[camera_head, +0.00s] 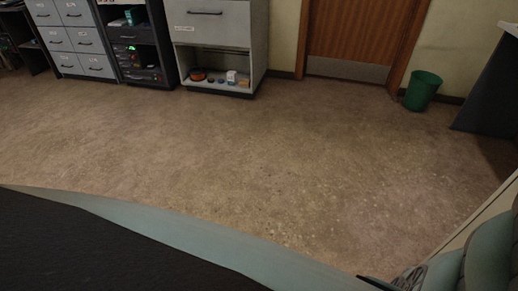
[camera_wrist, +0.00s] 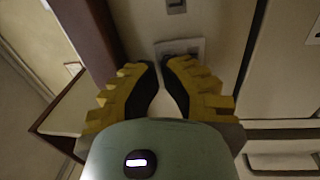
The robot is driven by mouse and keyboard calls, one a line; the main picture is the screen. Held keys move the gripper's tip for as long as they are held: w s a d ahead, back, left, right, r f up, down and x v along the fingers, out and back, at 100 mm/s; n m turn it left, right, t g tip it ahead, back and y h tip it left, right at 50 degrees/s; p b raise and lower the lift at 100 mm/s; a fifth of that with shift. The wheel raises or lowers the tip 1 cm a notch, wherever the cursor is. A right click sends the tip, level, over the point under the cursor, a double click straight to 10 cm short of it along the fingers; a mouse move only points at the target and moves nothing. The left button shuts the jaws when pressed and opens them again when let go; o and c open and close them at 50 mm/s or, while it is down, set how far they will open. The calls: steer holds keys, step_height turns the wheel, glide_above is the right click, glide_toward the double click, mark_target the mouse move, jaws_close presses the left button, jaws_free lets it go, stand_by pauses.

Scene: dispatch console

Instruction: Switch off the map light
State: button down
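My gripper (camera_wrist: 161,65) shows in the wrist view, with yellow stepped fingers and dark inner pads. A narrow gap shows between the fingertips, with nothing held in it. A pale rectangular plate (camera_wrist: 192,44) lies just beyond the tips; its lower part is hidden by the fingers, and I cannot tell whether it is a switch or whether the tips touch it. No map light can be made out in either view.
The head view shows open floor (camera_head: 240,150). Grey drawer cabinets (camera_head: 72,38), a dark equipment rack (camera_head: 138,45), an open-shelved cabinet (camera_head: 215,40), a wooden door (camera_head: 357,35) and a green bin (camera_head: 422,90) stand along the far wall. Pale panels (camera_wrist: 285,70) are right of my gripper.

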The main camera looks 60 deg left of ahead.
steer(key=shift+w+d, duration=0.15)
steer(key=shift+d, duration=0.05)
stand_by(0.3)
